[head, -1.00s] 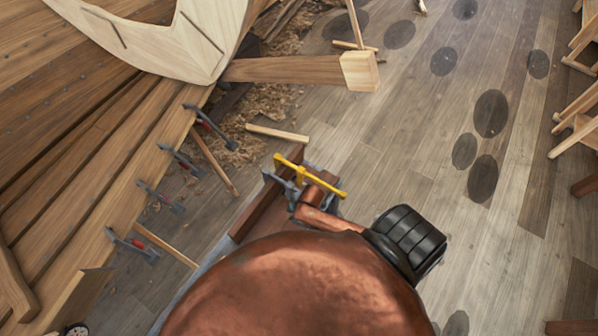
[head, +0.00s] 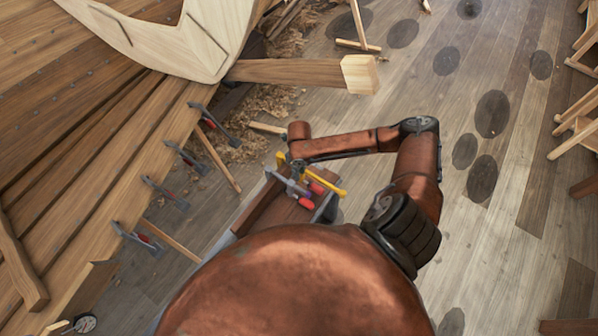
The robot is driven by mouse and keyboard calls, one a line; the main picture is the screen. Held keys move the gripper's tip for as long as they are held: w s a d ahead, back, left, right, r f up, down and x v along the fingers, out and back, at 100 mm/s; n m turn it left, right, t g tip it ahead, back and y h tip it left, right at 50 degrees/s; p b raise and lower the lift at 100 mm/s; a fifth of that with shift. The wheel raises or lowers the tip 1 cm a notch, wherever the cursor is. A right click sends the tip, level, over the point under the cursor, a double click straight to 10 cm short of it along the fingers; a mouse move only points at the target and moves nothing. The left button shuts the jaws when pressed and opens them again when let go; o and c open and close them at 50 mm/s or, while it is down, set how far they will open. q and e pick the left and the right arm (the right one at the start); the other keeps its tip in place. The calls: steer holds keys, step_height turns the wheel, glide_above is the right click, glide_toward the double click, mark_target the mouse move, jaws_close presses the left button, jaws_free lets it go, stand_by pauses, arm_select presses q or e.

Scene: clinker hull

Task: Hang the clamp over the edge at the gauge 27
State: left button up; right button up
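Several grey clamps with dark bars and red parts hang along the hull plank's edge (head: 95,232), the lowest clamp (head: 138,238) nearest me. More grey clamps with red handles (head: 305,201) lie in a wooden tray (head: 262,207), beside a yellow bar-shaped tool (head: 326,183). My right gripper (head: 297,172) points down over the tray, small and partly hidden by my own wrist; its fingers do not show clearly, nor whether it touches a clamp. My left gripper is out of view.
A thick timber (head: 290,71) juts out from the hull above the tray. Thin wooden sticks (head: 216,160) lean near the plank edge. Wood shavings (head: 262,103) cover the floor by the hull.

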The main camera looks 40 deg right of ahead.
steer(key=b, duration=0.7)
glide_above(298, 187)
steer(key=f, duration=0.7)
steer(key=shift+s+f, duration=0.25)
steer(key=shift+s, duration=0.1)
steer(key=shift+w+f+b, duration=0.1)
steer(key=shift+f+b, duration=1.35)
steer(key=shift+f, duration=1.65)
steer(key=shift+w+a, duration=0.3)
steer(key=shift+w, duration=0.55)
steer(key=shift+c, duration=0.4)
steer(key=shift+s, duration=0.1)
steer(key=shift+s+d+r+p, duration=0.1)
steer(key=shift+s+d+p, duration=0.1)
steer(key=shift+s+p, duration=0.15)
steer(key=shift+s, duration=0.1)
steer(key=shift+o, duration=1.3)
